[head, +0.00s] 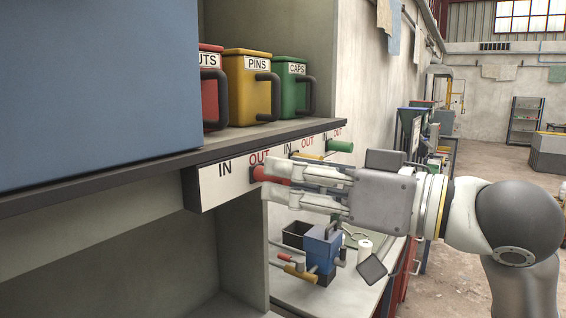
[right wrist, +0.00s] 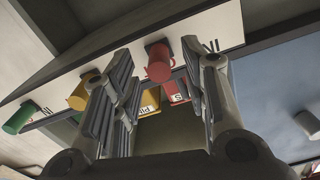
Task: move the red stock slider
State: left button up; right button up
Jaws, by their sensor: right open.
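The red stock slider (head: 259,174) is a red knob on the white label strip under the shelf, by the first "OUT" mark in the head view. My right gripper's fingers hide part of it. It also shows whole in the right wrist view (right wrist: 159,63), where it appears between the fingertips. My right gripper (head: 274,180) is open, its fingers pointing left at the strip; it also shows in the right wrist view (right wrist: 162,75). Whether a finger touches the knob, I cannot tell. My left gripper is not in view.
A yellow slider (right wrist: 79,94) and a green slider (head: 340,146) sit along the same strip. Red (head: 210,95), yellow (head: 246,92) and green (head: 289,88) bins stand on the shelf above. A blue device (head: 321,247) stands on the bench below.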

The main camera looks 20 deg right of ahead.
jog(key=shift+x, duration=0.95)
jog(key=shift+d, duration=0.1)
jog(key=shift+c, duration=0.2)
grip_shut()
